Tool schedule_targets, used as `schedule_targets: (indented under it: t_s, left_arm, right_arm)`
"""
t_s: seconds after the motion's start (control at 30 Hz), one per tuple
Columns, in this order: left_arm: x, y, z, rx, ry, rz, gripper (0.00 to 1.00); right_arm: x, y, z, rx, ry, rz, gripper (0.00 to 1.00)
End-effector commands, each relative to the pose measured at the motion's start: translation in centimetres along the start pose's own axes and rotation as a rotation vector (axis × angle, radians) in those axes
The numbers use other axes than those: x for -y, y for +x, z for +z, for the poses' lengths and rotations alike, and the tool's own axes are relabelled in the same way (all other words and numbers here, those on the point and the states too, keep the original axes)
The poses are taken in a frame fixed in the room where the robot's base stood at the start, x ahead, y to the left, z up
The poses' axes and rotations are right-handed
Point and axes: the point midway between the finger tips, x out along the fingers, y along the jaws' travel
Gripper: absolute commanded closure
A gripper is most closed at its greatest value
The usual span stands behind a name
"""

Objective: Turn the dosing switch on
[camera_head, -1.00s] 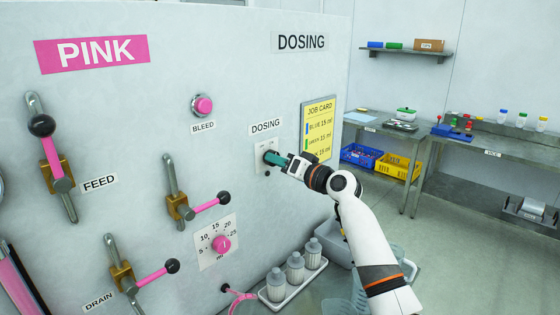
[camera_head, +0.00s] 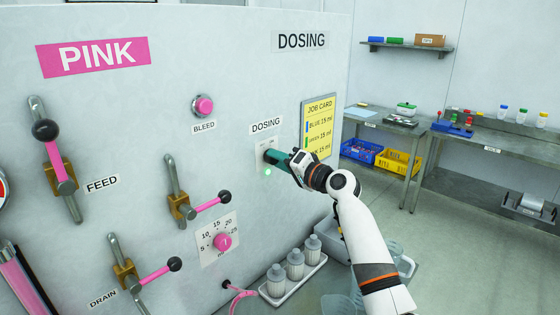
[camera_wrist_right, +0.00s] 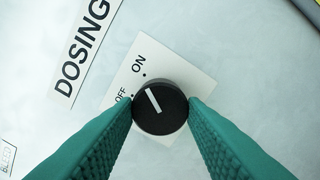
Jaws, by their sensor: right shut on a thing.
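The dosing switch is a black round knob on a white plate below the DOSING label (camera_head: 265,125). In the right wrist view the knob (camera_wrist_right: 160,106) sits between the two teal fingers of my right gripper (camera_wrist_right: 161,112), which touch its sides. Its white pointer line slants up and left, between the printed OFF and ON and their dots. In the head view my right gripper (camera_head: 276,158) is at the plate and mostly covers the knob. A small green light (camera_head: 267,171) glows on the plate below the knob. My left gripper is not in view.
On the panel are a pink BLEED button (camera_head: 204,106), the FEED lever (camera_head: 58,160), a DRAIN lever (camera_head: 140,275) and a pink dial (camera_head: 222,242). A tray of bottles (camera_head: 295,283) stands below. Benches (camera_head: 485,155) with bins are at the right.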

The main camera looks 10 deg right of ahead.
Motion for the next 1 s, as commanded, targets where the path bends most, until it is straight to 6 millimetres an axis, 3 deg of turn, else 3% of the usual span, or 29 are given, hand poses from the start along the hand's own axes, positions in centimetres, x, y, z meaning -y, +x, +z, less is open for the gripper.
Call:
schedule_targets:
  t_s: [0.13,0.17,0.3,0.67,0.87,1.0]
  left_arm:
    - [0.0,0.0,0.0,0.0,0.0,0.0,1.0]
    - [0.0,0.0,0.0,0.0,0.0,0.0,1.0]
    - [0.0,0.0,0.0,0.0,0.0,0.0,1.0]
    - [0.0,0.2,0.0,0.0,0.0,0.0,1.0]
    - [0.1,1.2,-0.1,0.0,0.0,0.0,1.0]
    - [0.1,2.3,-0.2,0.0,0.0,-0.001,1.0]
  right_arm:
    - [0.0,0.0,0.0,0.0,0.003,0.0,0.85]
    - [0.0,0.0,0.0,0.0,0.003,0.0,0.61]
    - [0.0,0.0,0.0,0.0,0.002,0.0,0.41]
    - [0.1,-0.5,0.0,0.001,0.0,0.0,0.41]
    - [0.3,-3.3,-0.2,0.001,-0.004,-0.001,0.41]
    - [0.4,-6.3,-0.2,0.002,-0.005,0.0,0.41]
